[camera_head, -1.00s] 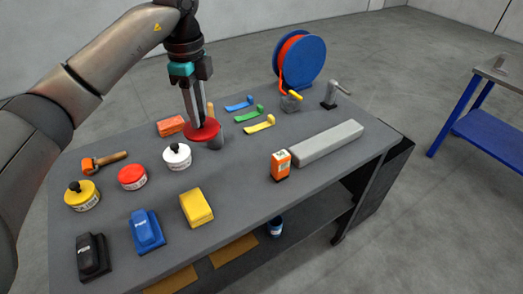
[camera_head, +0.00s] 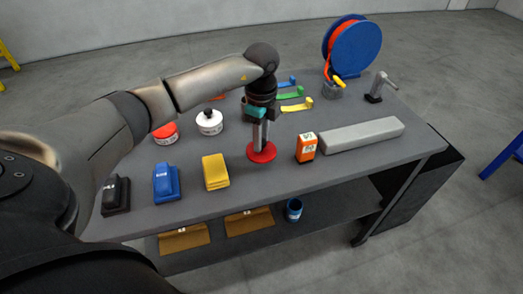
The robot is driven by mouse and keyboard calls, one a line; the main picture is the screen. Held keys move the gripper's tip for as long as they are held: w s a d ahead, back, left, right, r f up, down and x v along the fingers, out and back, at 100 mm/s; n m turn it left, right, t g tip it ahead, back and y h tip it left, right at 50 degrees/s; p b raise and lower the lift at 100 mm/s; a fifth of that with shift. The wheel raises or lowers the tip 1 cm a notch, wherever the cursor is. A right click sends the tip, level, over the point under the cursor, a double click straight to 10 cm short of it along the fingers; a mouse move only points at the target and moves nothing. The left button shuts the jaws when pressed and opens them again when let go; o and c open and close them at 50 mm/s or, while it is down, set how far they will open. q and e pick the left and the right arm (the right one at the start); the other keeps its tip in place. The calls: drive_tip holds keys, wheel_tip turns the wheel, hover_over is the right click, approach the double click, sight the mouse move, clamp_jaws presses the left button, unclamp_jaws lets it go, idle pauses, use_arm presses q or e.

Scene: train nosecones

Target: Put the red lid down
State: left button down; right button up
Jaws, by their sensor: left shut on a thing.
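The round red lid (camera_head: 262,155) is between the fingertips of my left gripper (camera_head: 261,144), which points straight down and is shut on it. The lid is level, over the front middle of the dark grey table (camera_head: 300,175). I cannot tell whether it touches the tabletop or hangs just above it. The fingers hide the middle of the lid. A red tin (camera_head: 166,132) stands further left, partly hidden by my left arm. My right gripper is not in view.
A yellow block (camera_head: 215,172) lies left of the lid, with a blue one (camera_head: 166,183) and a black one (camera_head: 116,195) beyond. An orange box (camera_head: 305,148) and a long grey bar (camera_head: 362,134) are to the right. A white tin (camera_head: 209,122) stands behind-left.

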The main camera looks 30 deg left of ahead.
use_arm(q)
drive_tip(key=shift+f, duration=2.35)
drive_tip(key=shift+f+b, duration=0.15)
drive_tip(key=shift+b, duration=0.15)
drive_tip(key=c, duration=0.6)
unclamp_jaws()
wheel_tip(320, 180, up, 12)
drive_tip(key=shift+r+p, duration=0.2)
drive_tip(key=shift+p, duration=0.35)
